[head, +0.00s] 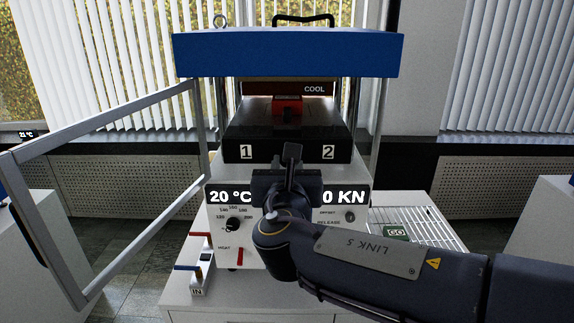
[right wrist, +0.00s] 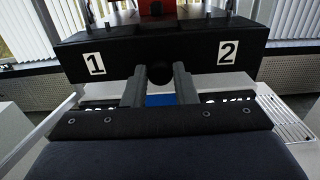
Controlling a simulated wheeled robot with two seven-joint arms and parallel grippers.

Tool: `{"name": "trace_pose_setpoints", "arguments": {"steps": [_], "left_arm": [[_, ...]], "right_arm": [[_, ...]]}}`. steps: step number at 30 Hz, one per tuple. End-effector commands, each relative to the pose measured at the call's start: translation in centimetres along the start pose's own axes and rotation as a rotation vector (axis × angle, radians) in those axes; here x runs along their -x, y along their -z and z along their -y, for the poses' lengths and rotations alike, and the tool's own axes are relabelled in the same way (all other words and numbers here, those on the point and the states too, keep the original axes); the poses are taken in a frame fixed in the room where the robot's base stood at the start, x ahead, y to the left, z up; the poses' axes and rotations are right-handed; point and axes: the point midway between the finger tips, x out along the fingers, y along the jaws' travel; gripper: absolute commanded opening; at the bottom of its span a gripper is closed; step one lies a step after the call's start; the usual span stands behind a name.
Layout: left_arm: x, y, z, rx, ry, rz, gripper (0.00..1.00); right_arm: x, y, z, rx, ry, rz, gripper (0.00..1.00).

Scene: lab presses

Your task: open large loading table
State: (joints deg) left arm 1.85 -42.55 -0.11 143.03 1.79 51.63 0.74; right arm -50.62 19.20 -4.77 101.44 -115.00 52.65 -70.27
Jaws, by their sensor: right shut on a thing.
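The large loading table (head: 284,149) is a black block with labels 1 and 2, low in the press under the blue top. In the right wrist view the black table front (right wrist: 190,56) fills the upper middle, with a round dark knob (right wrist: 159,74) at its centre. My right gripper (head: 291,154) reaches up in front of the table between the labels. In the right wrist view its two fingers (right wrist: 159,82) stand on either side of the knob, shut on it. The gripper hides the knob in the head view. My left gripper is not in view.
The press's framed door (head: 100,131) stands swung open at the left. A red part (head: 288,104) sits above the table. The control panel (head: 232,240) shows 20 °C and 0 KN, partly behind my right arm. A wire rack (head: 420,222) is at the right.

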Motion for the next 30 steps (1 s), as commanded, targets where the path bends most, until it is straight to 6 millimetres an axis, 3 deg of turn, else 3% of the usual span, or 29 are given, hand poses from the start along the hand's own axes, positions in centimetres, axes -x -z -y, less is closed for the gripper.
{"name": "trace_pose_setpoints", "arguments": {"steps": [8,21,30], "left_arm": [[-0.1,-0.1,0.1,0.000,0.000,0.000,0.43],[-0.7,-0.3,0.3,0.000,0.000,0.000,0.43],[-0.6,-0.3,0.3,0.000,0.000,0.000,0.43]], "right_arm": [[0.8,0.0,-0.1,-0.002,-0.003,0.000,0.00],[11.2,0.0,-0.1,-0.001,-0.005,0.000,0.00],[12.6,0.1,-0.1,0.000,-0.003,-0.001,0.00]]}}
